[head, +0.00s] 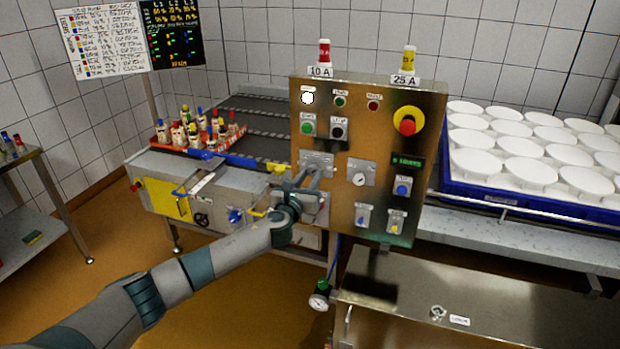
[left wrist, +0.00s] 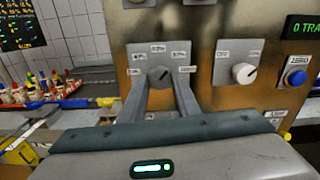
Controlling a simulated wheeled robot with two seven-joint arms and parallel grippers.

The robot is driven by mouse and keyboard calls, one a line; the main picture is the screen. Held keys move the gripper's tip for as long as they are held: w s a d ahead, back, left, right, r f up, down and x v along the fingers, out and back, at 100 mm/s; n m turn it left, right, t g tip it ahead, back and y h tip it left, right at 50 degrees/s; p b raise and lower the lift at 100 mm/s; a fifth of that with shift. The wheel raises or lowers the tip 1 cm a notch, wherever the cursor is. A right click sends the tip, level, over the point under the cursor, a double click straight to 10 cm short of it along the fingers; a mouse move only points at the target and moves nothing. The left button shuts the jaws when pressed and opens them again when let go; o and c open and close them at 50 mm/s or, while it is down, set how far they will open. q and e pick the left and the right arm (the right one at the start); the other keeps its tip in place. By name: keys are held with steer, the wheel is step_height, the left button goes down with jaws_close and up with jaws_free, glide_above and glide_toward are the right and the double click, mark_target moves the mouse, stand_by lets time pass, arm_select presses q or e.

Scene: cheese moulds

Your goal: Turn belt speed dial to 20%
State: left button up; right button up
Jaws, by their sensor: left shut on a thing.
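A dark grey dial (left wrist: 160,76) with a light pointer mark sits on the steel control panel (head: 372,118), ringed by small labels too small to read. The pointer leans up and to the right in the left wrist view. My left gripper (left wrist: 161,80) has one finger on each side of the dial and is shut on it. In the head view the left gripper (head: 309,176) reaches the panel's lower left and largely hides the dial. I cannot read which dial is for belt speed. My right gripper is not in view.
A white dial (left wrist: 243,73) and a blue button (left wrist: 295,77) sit right of the gripped dial. A red emergency button (head: 407,126) is higher up. A conveyor (head: 262,118) with a red crate runs left; a blue tray (head: 480,197) of white moulds stands right.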

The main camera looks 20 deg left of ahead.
arm_select(q)
steer(key=n, duration=0.3)
steer(key=shift+d+f+n+b, duration=0.1)
steer(key=shift+n+b, duration=0.3)
steer(key=n, duration=0.2)
steer(key=shift+n, duration=0.4)
steer(key=n+b, duration=0.1)
steer(key=n, duration=0.2)
steer(key=shift+n, duration=0.4)
steer(key=n, duration=0.2)
steer(key=shift+n, duration=0.3)
steer(key=n, duration=0.2)
steer(key=shift+n, duration=0.4)
steer(key=n, duration=0.3)
steer(key=shift+n, duration=0.3)
steer(key=n, duration=0.3)
steer(key=shift+r, duration=0.2)
steer(key=shift+n, duration=1.8)
